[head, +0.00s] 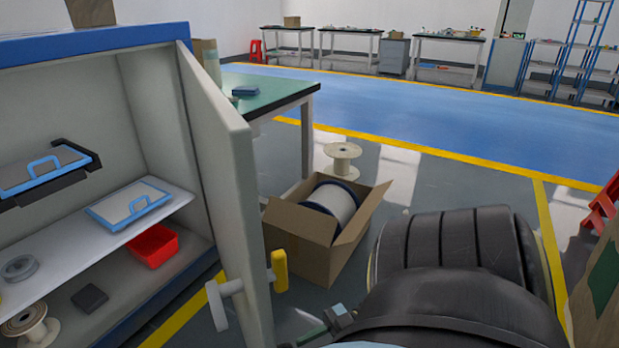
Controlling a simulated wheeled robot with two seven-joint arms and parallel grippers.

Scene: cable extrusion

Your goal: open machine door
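The machine is a grey-white cabinet with a blue top edge (100,42) at the left. Its door (222,170) is swung open toward me, and the shelves inside are exposed. A handle with a grey lever (218,306) and a yellow part (279,271) sits low on the door, the parts showing on either side of its edge. Large black rounded parts at the lower right look like my own arm. I cannot make out either gripper. Nothing is seen touching the door or handle.
Inside are blue-handled trays (130,203), a red bin (153,246) and a spool (25,326). Beyond the door stand a cardboard box (297,239) holding a spool, a loose spool (342,160) and a green-topped table (265,94). The blue floor farther back is clear.

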